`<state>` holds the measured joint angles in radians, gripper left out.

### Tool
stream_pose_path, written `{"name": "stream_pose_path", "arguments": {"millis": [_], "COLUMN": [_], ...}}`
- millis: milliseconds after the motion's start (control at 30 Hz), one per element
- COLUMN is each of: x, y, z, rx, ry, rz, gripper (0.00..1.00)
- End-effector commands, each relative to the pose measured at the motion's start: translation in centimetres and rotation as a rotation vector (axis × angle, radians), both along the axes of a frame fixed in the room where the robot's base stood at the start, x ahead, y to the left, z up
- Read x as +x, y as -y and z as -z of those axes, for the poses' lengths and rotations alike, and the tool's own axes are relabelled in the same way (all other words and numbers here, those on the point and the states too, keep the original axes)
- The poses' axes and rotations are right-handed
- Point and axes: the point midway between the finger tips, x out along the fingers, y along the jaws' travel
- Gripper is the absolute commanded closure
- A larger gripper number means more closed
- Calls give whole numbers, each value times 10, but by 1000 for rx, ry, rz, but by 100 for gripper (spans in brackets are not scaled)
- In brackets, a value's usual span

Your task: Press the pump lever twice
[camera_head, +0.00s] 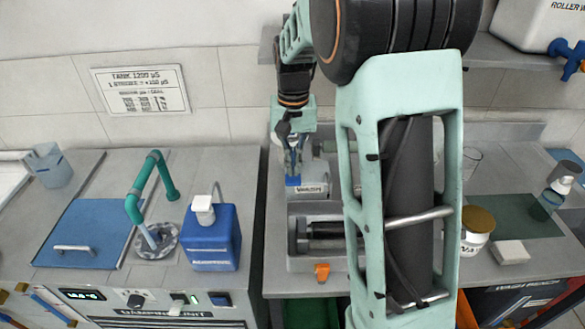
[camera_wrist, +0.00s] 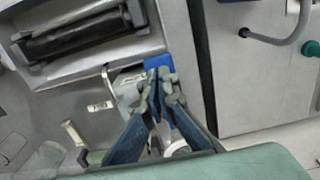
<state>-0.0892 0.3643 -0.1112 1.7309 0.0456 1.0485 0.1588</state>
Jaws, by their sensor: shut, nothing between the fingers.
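A blue bottle (camera_head: 211,240) stands upright on the left counter with a white pump head (camera_head: 203,208) on top. I cannot tell whether this head is the task's pump lever. My gripper (camera_head: 294,172) is shut and empty, pointing down over the grey machine on the middle counter, apart from the bottle and to its right. In the wrist view my gripper (camera_wrist: 160,78) has its fingertips together, close to a blue piece (camera_wrist: 158,62) on the machine's edge. Whether they touch is unclear.
A green tap (camera_head: 150,190) and a blue lid with a handle (camera_head: 75,249) lie left of the bottle. A roller tray (camera_head: 318,262) sits in front of the gripper. A wall sign (camera_head: 142,89) hangs behind.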

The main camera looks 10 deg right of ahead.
Motion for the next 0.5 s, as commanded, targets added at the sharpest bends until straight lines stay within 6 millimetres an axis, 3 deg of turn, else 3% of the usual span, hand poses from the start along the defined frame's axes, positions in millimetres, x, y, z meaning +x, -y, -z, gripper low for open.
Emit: {"name": "stream_pose_path", "arguments": {"millis": [500], "x": [0], "y": [0], "z": [22], "rx": [0], "ry": [-1], "rz": [0], "gripper": [100]}}
